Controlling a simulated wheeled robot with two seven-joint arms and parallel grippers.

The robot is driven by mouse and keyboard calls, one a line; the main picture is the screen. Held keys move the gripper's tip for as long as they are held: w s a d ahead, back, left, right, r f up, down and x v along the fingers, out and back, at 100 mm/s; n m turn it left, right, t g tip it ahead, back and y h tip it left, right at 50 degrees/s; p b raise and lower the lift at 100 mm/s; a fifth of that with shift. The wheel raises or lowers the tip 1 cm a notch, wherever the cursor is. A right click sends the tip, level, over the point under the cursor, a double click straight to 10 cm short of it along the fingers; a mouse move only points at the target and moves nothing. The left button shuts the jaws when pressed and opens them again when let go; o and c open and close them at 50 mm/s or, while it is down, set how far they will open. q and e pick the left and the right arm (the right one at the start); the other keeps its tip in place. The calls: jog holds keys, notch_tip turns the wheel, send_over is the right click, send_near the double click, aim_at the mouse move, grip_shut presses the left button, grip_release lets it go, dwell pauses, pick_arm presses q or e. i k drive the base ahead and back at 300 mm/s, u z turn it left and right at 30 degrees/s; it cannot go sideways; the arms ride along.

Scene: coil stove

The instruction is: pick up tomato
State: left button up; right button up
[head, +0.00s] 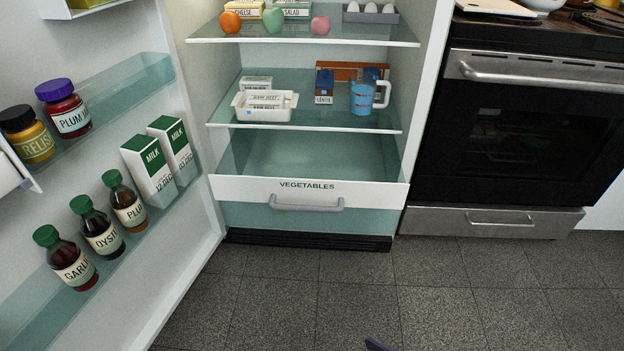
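I cannot pick out a tomato for certain. Three round fruits or vegetables sit at the front of the top shelf in the open fridge: an orange one (230,22), a pale green one (273,21) and a pinkish-red one (320,25). The drawer (243,189) marked VEGETABLES is at the bottom of the fridge and looks shut; its contents are hidden. A small dark tip at the bottom edge, right of centre, may be part of my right gripper; too little shows to tell its state. My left gripper is not in view.
The fridge door stands open at left, holding bottles, jars and milk cartons (148,172). A white dish (240,108) and a blue mug (361,98) stand on the middle shelf. A stove (530,65) stands at right. The tiled floor (300,290) in front is clear.

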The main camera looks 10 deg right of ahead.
aim_at(321, 25)
jog(key=k, duration=0.3)
jog(key=z, duration=0.7)
jog(key=i, duration=0.9)
jog(key=u, duration=0.55)
